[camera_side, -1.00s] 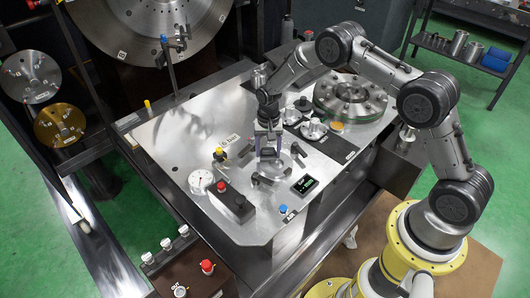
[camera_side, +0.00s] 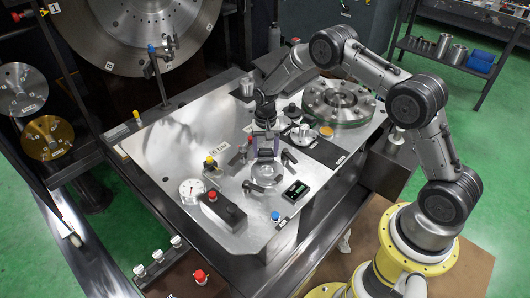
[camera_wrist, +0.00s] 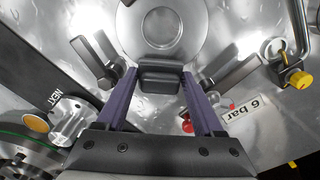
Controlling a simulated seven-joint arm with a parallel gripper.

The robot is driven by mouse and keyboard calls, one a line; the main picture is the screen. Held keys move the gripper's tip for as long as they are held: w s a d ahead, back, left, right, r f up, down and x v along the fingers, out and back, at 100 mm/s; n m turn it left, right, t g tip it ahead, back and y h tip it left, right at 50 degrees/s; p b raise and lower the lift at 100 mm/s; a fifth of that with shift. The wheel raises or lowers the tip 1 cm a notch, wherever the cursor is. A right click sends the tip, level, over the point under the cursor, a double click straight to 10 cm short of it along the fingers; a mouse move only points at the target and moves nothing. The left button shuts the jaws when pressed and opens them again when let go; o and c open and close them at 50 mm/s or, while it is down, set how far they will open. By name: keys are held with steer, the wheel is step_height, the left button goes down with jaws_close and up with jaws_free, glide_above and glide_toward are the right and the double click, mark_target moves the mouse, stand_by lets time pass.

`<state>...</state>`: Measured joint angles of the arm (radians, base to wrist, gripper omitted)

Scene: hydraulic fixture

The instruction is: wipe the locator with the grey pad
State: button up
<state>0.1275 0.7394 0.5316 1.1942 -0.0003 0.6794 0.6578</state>
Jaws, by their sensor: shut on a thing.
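The grey pad (camera_wrist: 160,76) is a dark grey block between the two purple fingers of my gripper (camera_wrist: 158,92) in the wrist view. My gripper (camera_side: 265,150) is shut on it and points down at the plate in the side view. A round, shiny metal disc (camera_wrist: 160,22), which looks like the locator, lies just beyond the pad in the wrist view. The disc (camera_side: 266,175) shows just in front of the fingers in the side view. The pad overlaps the disc's near edge in the wrist view; I cannot tell whether they touch.
Dark clamps (camera_wrist: 98,62) stand on both sides of the disc. A yellow-capped valve (camera_wrist: 298,79) is at the right of the wrist view. A dial gauge (camera_side: 192,190), a black box with a red button (camera_side: 222,207) and a small display (camera_side: 296,191) stand nearby.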

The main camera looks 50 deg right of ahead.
steer(key=shift+r, duration=2.55)
steer(key=shift+r, duration=1.5)
steer(key=o, duration=0.9)
steer(key=c, duration=0.9)
steer(key=shift+f, duration=0.15)
